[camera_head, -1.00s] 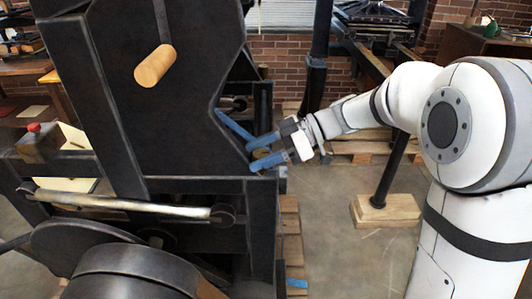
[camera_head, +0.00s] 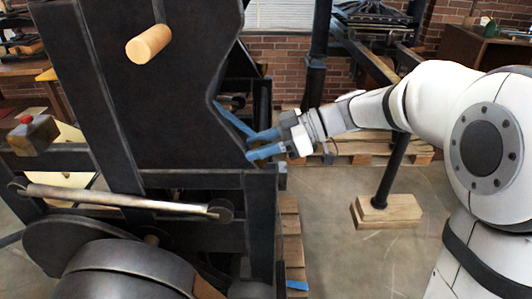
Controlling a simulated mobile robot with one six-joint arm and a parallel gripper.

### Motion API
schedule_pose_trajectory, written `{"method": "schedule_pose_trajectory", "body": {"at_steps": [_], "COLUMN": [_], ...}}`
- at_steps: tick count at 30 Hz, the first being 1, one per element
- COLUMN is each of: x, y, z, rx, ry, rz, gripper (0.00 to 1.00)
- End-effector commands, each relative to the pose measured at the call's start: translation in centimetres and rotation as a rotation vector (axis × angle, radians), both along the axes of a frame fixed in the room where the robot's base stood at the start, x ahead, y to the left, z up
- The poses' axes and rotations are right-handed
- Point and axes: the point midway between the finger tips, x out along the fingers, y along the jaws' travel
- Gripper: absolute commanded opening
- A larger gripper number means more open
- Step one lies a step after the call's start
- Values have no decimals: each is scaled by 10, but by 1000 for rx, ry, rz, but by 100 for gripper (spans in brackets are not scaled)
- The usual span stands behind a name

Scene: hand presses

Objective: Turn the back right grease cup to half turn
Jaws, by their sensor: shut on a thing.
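The black press (camera_head: 170,100) fills the left and middle of the view. My gripper (camera_head: 256,146) reaches in from the right to the press's right edge, just above its dark horizontal rail. Its two blue fingers lie one above the other, close together, shut on the back right grease cup. The cup is almost wholly hidden between the fingers, so its turn or any mark on it cannot be read.
A blue strip (camera_head: 234,119) slants along the press edge above the fingers. A dark post on a wooden block (camera_head: 385,211) stands right of open floor.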

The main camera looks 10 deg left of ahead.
Motion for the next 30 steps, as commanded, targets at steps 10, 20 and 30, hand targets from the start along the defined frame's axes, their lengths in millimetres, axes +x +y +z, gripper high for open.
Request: {"method": "schedule_pose_trajectory", "body": {"at_steps": [10, 20, 30], "x": [3, 1, 10], "y": [1, 1, -25], "z": [4, 2, 12], "rx": [5, 2, 1], "ry": [-5, -2, -3], "rz": [-10, -6, -10], "gripper": [40, 57, 57]}}
